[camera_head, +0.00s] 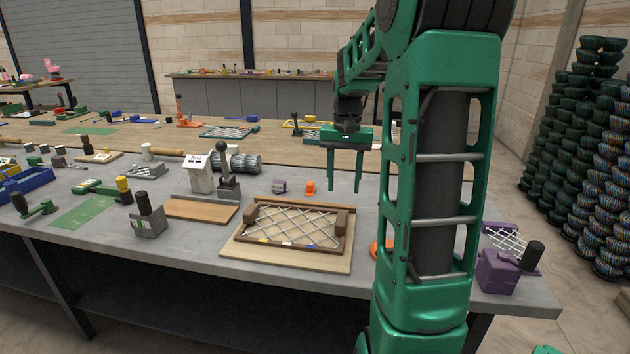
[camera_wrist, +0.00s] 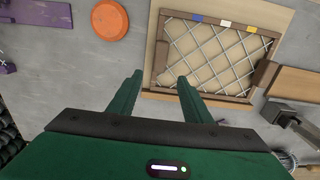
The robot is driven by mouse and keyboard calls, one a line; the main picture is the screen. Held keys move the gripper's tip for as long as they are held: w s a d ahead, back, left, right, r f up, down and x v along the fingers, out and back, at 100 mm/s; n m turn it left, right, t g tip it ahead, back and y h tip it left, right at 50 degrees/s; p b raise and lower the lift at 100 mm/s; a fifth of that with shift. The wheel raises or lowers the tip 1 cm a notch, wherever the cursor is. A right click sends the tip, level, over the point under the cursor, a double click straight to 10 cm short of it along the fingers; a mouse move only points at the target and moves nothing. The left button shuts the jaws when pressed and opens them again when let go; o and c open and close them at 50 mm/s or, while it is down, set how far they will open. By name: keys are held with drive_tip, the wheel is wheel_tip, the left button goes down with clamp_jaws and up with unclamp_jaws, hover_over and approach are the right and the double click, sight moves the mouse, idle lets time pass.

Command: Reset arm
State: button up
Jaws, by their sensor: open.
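My green gripper (camera_head: 344,188) is open and empty, with its two fingers pointing down above the grey workbench (camera_head: 190,245). In the wrist view both fingers (camera_wrist: 158,88) stand apart with nothing between them. A wooden frame (camera_head: 341,246) with a wire mesh (camera_head: 295,226) sits on a light board (camera_head: 255,256) in front of the gripper. The mesh also shows in the wrist view (camera_wrist: 212,58), beyond the fingers. The gripper is apart from the frame. My upright arm hides part of the bench on the right.
An orange disc (camera_wrist: 110,20) lies beside the board. A lever tool (camera_head: 226,175) stands to the left. A purple fixture (camera_head: 497,272) stands near the bench's right end.

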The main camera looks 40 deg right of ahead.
drive_tip(key=s+a+f+n, duration=0.2)
drive_tip(key=s+a, duration=0.6)
drive_tip(key=s, duration=0.3)
drive_tip(key=s+a+f+n, duration=0.2)
drive_tip(key=s+a+f, duration=0.1)
drive_tip(key=s+a, duration=0.5)
drive_tip(key=s, duration=0.3)
drive_tip(key=shift+a+f, duration=0.15)
drive_tip(key=shift+f, duration=0.1)
drive_tip(key=shift+w+f, duration=0.25)
drive_tip(key=shift+w, duration=0.25)
